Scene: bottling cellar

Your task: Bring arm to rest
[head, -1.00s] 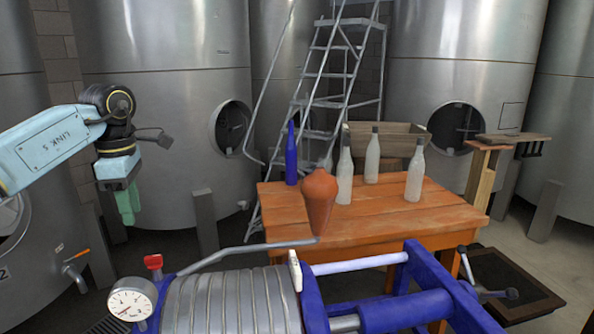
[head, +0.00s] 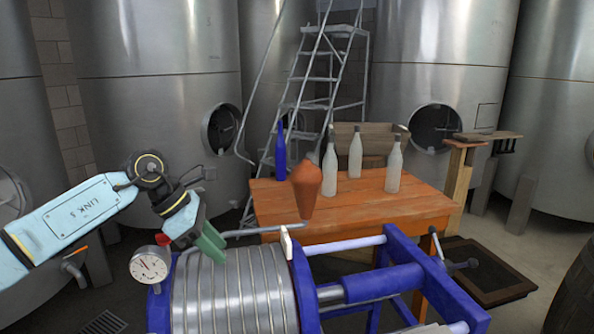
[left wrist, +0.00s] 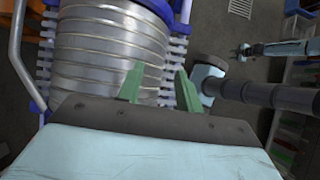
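My left arm comes in from the left in the head view. Its left gripper (head: 212,246) has green fingers and points down beside the ribbed steel cylinder of the press (head: 235,295), near the dial gauge (head: 150,265). In the left wrist view the two green fingers of the left gripper (left wrist: 157,88) stand apart with nothing between them, with the ribbed cylinder (left wrist: 105,45) beyond. The right gripper is not in the head view. A small arm end at the upper right of the left wrist view may be it, too small to read.
Behind the press, a wooden table (head: 350,212) carries a blue bottle (head: 280,155), several pale bottles and an orange-brown tapered vessel (head: 306,188). A blue frame (head: 385,283) extends right from the cylinder. Steel tanks (head: 155,120) and a step ladder (head: 325,75) stand behind.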

